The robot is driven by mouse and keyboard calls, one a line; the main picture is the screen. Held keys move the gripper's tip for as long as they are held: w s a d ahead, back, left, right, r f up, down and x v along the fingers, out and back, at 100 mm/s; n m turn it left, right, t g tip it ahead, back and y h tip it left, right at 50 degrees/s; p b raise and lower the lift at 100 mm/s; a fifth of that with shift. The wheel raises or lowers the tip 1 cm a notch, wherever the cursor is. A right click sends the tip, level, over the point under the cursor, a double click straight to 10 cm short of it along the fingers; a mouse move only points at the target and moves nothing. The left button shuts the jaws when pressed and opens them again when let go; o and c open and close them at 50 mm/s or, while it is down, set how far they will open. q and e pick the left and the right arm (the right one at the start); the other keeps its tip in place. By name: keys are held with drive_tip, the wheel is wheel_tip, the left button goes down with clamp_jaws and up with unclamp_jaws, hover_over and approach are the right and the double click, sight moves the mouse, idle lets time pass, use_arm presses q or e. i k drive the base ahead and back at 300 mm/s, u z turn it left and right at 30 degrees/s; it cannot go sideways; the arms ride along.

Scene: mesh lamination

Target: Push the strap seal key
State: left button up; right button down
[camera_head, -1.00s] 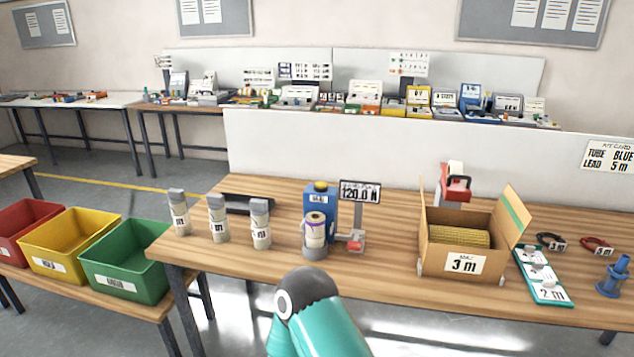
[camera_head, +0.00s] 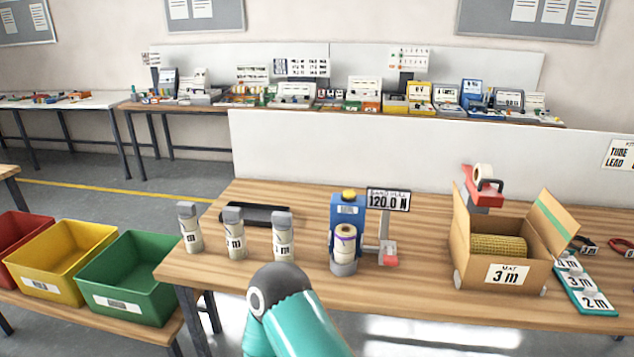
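A blue device (camera_head: 347,212) with a yellow knob (camera_head: 348,194) on top stands on the wooden table, with a white roll (camera_head: 344,243) on a grey base in front of it. Beside it a stand (camera_head: 384,228) carries a display (camera_head: 388,200) reading 120.0 N, with a small red key-like part (camera_head: 390,260) at its foot. Which of these parts is the strap seal key I cannot tell for sure. A teal arm link of mine with a dark joint rises at the bottom, in front of the table edge. Neither gripper is in view.
Several grey-capped rolls (camera_head: 235,234) and a black tray (camera_head: 256,215) stand left of the device. To its right are an open cardboard box (camera_head: 470,272) with a yellow mat roll (camera_head: 498,246) and a red tape dispenser (camera_head: 486,193). A green bin (camera_head: 132,276) stands lower left.

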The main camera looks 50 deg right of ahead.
sight(349, 194)
drive_tip(key=i, duration=0.85)
drive_tip(key=u, duration=2.2)
drive_tip(key=i, duration=0.1)
drive_tip(key=z, duration=3.8)
drive_tip(key=k, duration=0.9)
drive_tip(key=z, duration=0.15)
drive_tip(key=i, duration=0.9)
drive_tip(key=u, duration=0.05)
